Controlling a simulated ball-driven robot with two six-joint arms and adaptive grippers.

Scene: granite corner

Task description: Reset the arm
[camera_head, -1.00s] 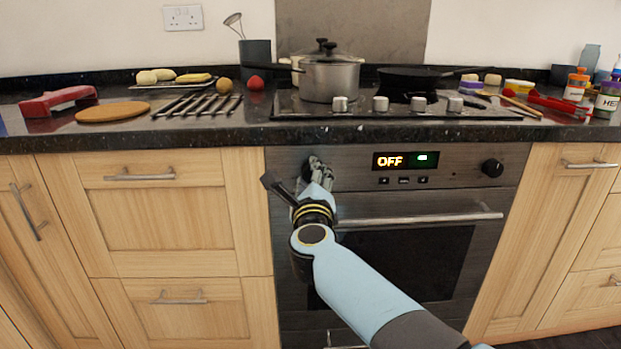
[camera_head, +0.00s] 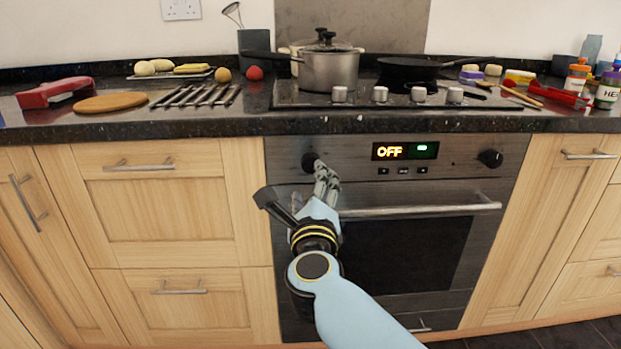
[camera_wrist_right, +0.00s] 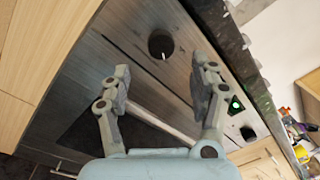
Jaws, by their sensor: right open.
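My right gripper (camera_head: 322,172) is in front of the oven's control panel, just below and beside the left knob (camera_head: 311,162). In the right wrist view the gripper (camera_wrist_right: 160,95) has its two fingers spread apart with nothing between them. The round dark knob (camera_wrist_right: 161,44) lies beyond the fingertips there, apart from them. The oven display (camera_head: 404,151) reads OFF with a green light. My left gripper does not show in the head view.
The oven door handle (camera_head: 415,210) runs close beside my right gripper. The worktop edge (camera_head: 180,129) juts out above. A pot (camera_head: 330,72) and a black pan (camera_head: 405,66) stand on the hob. Wooden drawers (camera_head: 165,205) flank the oven.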

